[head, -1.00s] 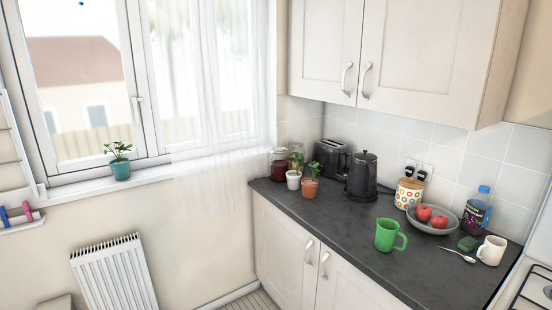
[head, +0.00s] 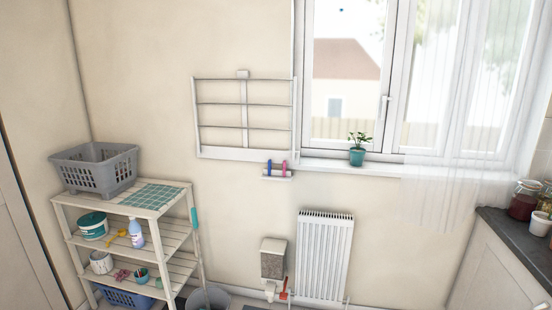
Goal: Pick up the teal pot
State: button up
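The teal pot (head: 357,157) holds a small green plant and stands upright on the white windowsill (head: 330,168), below the left part of the window. It is right of the middle in the head view, with nothing in front of it. My gripper is not in view, so its state does not show.
A radiator (head: 324,258) is on the wall below the sill. A drying rack (head: 245,120) hangs to the left. A slatted shelf (head: 160,212) bears a grey basket (head: 95,167) and a teal-and-white tub (head: 93,227). The dark counter (head: 512,232) is at the right edge.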

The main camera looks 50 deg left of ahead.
aim_at(357, 154)
jog(key=u, duration=1.2)
jog(key=i, duration=1.6)
